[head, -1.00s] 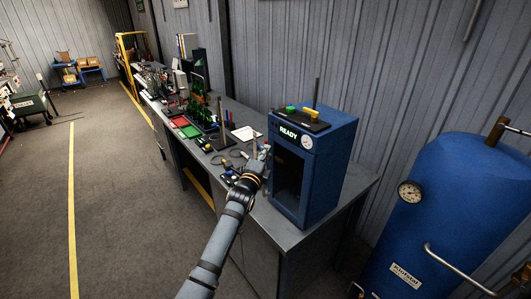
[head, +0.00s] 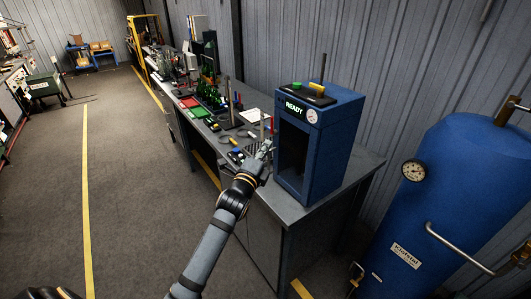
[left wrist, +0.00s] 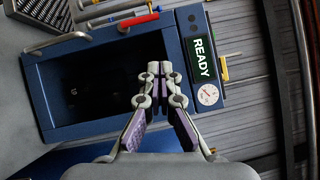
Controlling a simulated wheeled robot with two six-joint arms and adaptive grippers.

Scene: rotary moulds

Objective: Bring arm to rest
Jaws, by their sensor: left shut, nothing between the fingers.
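My left arm reaches in from the lower left in the head view. Its left gripper (head: 262,152) is at the front of the bench, just left of the blue machine (head: 330,150). In the left wrist view the left gripper (left wrist: 157,85) is shut and empty, its fingers together in front of the dark opening of the blue machine (left wrist: 38,98). The machine's lit display (left wrist: 203,58) reads READY, beside a round gauge (left wrist: 208,95). My right gripper does not show.
A big blue tank (head: 450,190) stands at the right. The floor left of the bench (head: 130,170) is open.

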